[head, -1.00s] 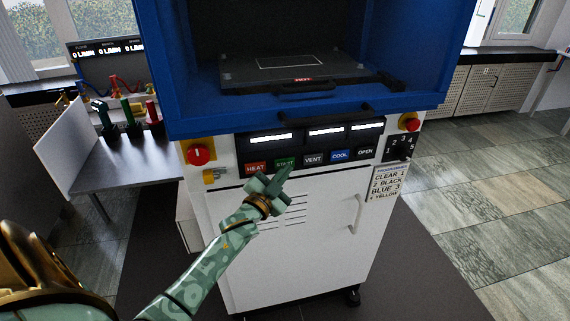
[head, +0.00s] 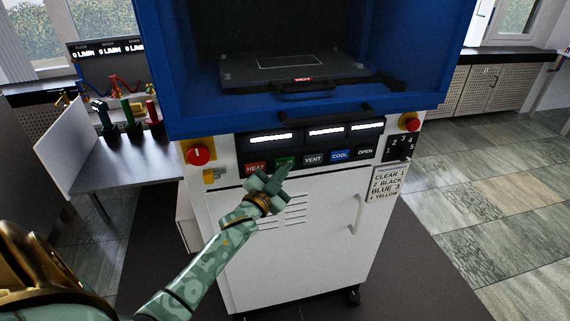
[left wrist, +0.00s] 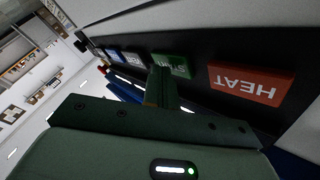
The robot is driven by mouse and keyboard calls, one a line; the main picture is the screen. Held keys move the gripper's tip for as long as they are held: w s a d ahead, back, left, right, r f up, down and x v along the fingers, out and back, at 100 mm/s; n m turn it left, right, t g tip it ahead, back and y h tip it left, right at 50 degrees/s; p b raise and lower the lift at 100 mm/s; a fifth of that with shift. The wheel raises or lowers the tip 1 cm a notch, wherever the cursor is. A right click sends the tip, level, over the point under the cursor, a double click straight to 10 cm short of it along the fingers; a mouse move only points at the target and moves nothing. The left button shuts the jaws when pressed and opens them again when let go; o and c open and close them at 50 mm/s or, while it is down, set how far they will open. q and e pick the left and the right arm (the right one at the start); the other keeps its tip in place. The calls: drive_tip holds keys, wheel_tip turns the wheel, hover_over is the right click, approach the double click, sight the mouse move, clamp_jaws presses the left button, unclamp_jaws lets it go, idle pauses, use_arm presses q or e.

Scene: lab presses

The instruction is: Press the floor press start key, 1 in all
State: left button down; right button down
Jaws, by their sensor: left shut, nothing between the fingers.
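The floor press (head: 300,250) is a white cabinet with a blue open chamber on top. I cannot tell whether the tips touch the key. My right gripper is not in view.
A blue COOL key (head: 340,155) and an OPEN key (head: 365,152) continue the row. A dark handle (head: 310,117) juts out above. A side table (head: 110,175) with coloured fittings stands left; the floor at right is clear.

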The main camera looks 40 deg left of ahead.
use_arm(q)
drive_tip(key=shift+s+d+p, duration=0.4)
drive_tip(key=shift+s+d, duration=0.15)
drive_tip(key=shift+d, duration=0.1)
drive_tip(key=s+d+p, duration=0.2)
drive_tip(key=s+d, duration=0.1)
drive_tip(key=shift+s+d, duration=0.1)
drive_tip(key=shift+d, duration=0.3)
idle(0.8)
